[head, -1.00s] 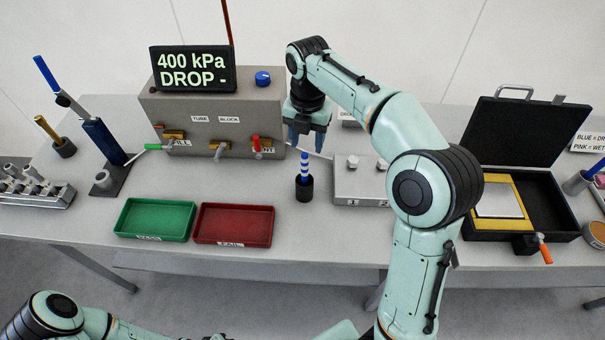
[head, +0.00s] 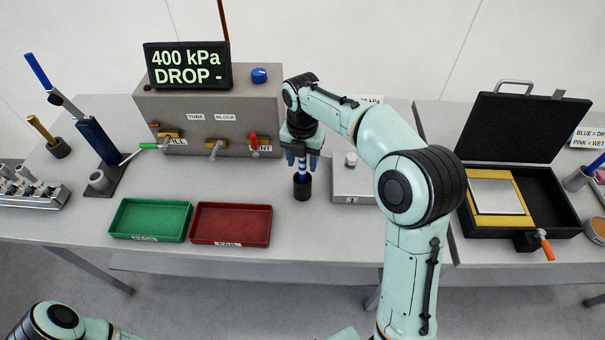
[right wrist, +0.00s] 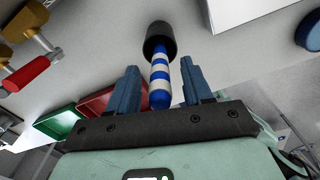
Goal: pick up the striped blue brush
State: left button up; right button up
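The striped blue brush (head: 302,178) stands upright in a small black cup (head: 302,190) on the table, right of the red tray. In the right wrist view its blue and white striped handle (right wrist: 160,80) points toward me, with its lower end inside the black cup (right wrist: 159,38). My right gripper (head: 302,160) is over the brush from above. In the right wrist view the fingers of my right gripper (right wrist: 160,88) are open, one on each side of the handle, with gaps on both sides. My left gripper is not in view; only part of my left arm shows at the lower left.
A green tray (head: 150,236) and a red tray (head: 230,242) lie left of the cup. The grey test block (head: 215,108) with valves stands behind. A grey box (head: 352,186) is close on the right. An open black case (head: 540,235) lies farther right.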

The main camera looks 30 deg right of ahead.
grip_shut()
jog(key=shift+r, duration=0.1)
